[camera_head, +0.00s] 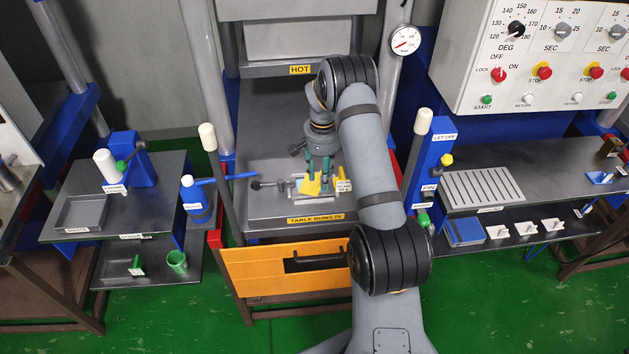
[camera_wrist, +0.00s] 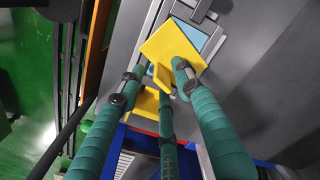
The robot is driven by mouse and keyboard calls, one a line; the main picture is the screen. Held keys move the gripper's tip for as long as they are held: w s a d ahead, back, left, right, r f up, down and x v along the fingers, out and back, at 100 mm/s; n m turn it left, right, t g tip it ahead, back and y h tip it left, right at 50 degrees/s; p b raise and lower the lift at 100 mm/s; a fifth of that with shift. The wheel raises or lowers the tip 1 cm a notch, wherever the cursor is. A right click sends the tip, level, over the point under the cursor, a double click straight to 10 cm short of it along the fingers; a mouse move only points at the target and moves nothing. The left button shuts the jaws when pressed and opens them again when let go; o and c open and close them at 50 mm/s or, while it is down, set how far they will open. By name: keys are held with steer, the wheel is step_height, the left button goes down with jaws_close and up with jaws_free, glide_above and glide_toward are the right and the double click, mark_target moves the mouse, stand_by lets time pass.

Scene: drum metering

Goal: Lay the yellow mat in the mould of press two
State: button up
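The yellow mat (camera_head: 311,187) is at the mould (camera_head: 299,183) on the press table. In the wrist view the mat (camera_wrist: 172,45) is turned askew over the mould, and light blue (camera_wrist: 192,33) shows beside it. A yellow tab stands up from the mat between my fingertips. My gripper (camera_head: 319,175) points down over the mat with its teal fingers. In the wrist view its fingertips (camera_wrist: 160,77) look spread around the tab, with a small gap on the left side. Whether the mat lies flat is hard to tell.
A second yellow piece (camera_wrist: 146,103) is beside the mould. A dark-knobbed rod (camera_head: 268,185) lies to the left on the table. An orange front panel (camera_head: 285,265) is below the table. Posts with white-topped levers flank the press.

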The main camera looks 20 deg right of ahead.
steer(key=shift+c, duration=0.7)
jaws_close()
